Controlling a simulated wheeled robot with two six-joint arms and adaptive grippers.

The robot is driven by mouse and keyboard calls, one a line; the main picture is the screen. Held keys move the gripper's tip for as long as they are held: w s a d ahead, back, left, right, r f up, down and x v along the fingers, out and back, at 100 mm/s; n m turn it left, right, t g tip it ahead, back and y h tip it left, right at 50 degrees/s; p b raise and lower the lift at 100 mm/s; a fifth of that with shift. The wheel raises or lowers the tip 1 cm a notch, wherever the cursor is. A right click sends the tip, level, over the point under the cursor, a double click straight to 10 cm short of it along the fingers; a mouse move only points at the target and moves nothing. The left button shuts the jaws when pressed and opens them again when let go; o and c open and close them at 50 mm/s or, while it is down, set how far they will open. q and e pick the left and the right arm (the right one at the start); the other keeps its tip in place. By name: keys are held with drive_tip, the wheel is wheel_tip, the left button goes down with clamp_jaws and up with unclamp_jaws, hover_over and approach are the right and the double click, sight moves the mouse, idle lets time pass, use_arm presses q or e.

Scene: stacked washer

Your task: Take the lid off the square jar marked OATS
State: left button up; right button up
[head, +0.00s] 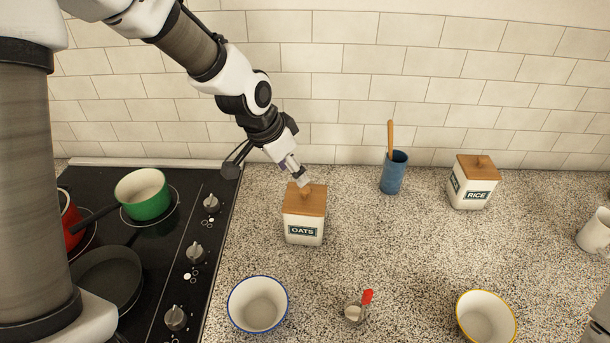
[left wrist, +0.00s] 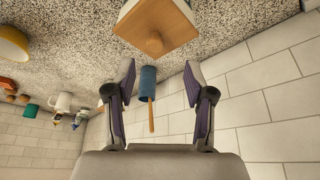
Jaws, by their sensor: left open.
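The square white jar marked OATS (head: 303,232) stands upright on the counter, right of the hob. Its wooden lid (head: 308,205) is on it, with a small knob on top partly hidden by my gripper. My left gripper (head: 299,178) is at the back of the lid, close to the knob. In the left wrist view, the lid (left wrist: 168,26) lies beyond my open, empty fingers (left wrist: 158,72), with nothing between them in contact. Whether the gripper touches the lid cannot be told.
A blue cup (head: 394,174) with a wooden handle and the RICE jar (head: 472,184) stand to the right. A blue-rimmed bowl (head: 258,304), a red-handled item (head: 358,308) and a yellow-rimmed bowl (head: 487,318) are in front. Pans, including a green pot (head: 146,200), sit on the hob.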

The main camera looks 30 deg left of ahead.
sight(304, 188)
use_arm(q)
drive_tip(key=shift+w+f, duration=0.2)
drive_tip(key=shift+s+d+f+p, duration=0.15)
drive_tip(key=shift+d+f, duration=0.25)
drive_tip(key=shift+f, duration=0.2)
drive_tip(key=shift+w+d+f+p, duration=0.1)
drive_tip(key=shift+d+f+p, duration=0.05)
drive_tip(key=shift+d+f, duration=0.35)
drive_tip(key=x, duration=0.2)
drive_tip(key=b+x, duration=0.1)
drive_tip(key=shift+w+a+f, duration=0.3)
drive_tip(key=shift+w, duration=0.05)
drive_tip(key=shift+w+a+f, duration=0.1)
drive_tip(key=shift+w+f, duration=0.15)
drive_tip(key=shift+s+r, duration=0.1)
drive_tip(key=shift+r, duration=0.1)
drive_tip(key=shift+s+r, duration=0.1)
drive_tip(key=shift+s, duration=0.1)
drive_tip(key=c, duration=0.6)
clamp_jaws()
